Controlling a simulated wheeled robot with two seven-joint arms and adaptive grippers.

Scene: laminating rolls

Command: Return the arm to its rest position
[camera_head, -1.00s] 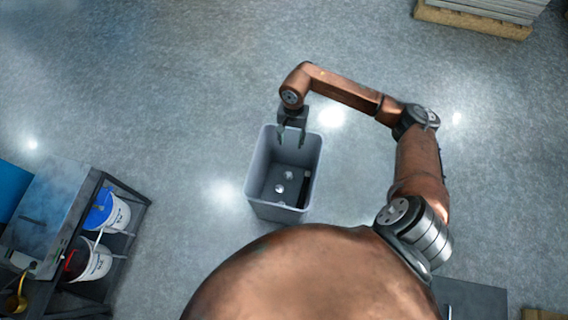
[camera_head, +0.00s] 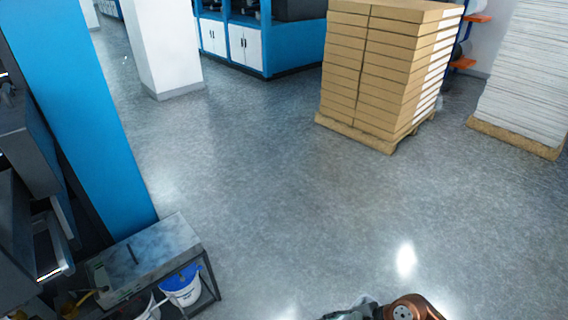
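My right arm (camera_head: 410,308) shows only as a copper-coloured joint at the bottom edge of the head view. Beside it on the left is a small dark grey-green part that looks like my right gripper (camera_head: 354,310). It is cut off by the frame edge, so its fingers and anything between them cannot be made out. My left arm and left gripper are not in view.
A metal bench (camera_head: 150,262) with a blue-and-white bucket (camera_head: 182,285) stands at lower left, beside a blue panel (camera_head: 85,120). Stacked cartons (camera_head: 375,75) on a pallet stand at the back right, near stacked white sheets (camera_head: 525,80). The middle floor is clear.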

